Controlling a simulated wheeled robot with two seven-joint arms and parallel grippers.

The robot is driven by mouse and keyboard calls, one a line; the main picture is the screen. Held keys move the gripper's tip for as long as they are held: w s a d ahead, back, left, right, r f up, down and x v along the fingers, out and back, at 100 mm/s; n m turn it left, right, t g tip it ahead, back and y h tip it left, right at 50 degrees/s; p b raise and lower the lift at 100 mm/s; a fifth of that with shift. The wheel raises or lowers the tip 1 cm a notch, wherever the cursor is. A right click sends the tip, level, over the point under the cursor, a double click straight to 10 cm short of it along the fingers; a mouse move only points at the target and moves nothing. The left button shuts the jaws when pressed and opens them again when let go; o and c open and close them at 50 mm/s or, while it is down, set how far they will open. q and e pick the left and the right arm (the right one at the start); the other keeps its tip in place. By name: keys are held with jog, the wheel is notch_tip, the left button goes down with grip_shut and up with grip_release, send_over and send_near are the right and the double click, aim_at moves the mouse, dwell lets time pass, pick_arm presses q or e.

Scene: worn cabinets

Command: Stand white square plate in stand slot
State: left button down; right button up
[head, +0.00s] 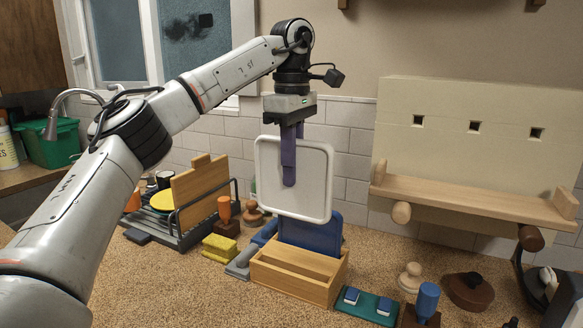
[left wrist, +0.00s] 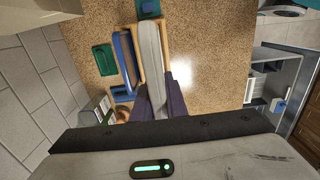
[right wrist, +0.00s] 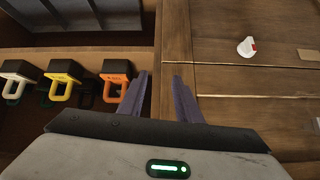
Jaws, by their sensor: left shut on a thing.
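The white square plate (head: 310,165) hangs upright from my left gripper (head: 289,183), whose purple fingers are shut on it. It is above and slightly behind the front of a light wooden stand (head: 292,290) on the counter. A blue plate (head: 325,236) stands upright in the stand, behind the front slot. In the left wrist view the white plate (left wrist: 153,50) shows edge-on between the fingers (left wrist: 158,95), over the stand and beside the blue plate (left wrist: 126,62). The plate's lower edge looks clear of the slot, though the exact gap cannot be told. My right gripper (right wrist: 161,92) is open and empty.
A dish rack (head: 190,215) with a yellow plate and wooden board stands left. Yellow sponges (head: 220,248) lie left of the stand. A green tray (head: 366,306) and blue-handled brush (head: 427,300) are right. A wooden shelf (head: 470,198) is on the right wall.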

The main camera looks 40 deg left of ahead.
aim_at(293, 217)
pick_arm(q)
jog(key=shift+w+f+b, duration=0.1)
jog(key=shift+f+b, duration=1.55)
jog(key=shift+f, duration=1.45)
jog(key=shift+f+b, duration=1.2)
jog(key=shift+f, duration=1.5)
jog(key=shift+p, duration=0.45)
jog(key=shift+p, duration=0.4)
jog(key=shift+f, duration=0.25)
notch_tip(293, 217, down, 6)
jog(key=b, duration=0.2)
jog(key=shift+b, duration=0.3)
jog(key=c, duration=1.7)
grip_release()
jog(key=shift+f, duration=0.1)
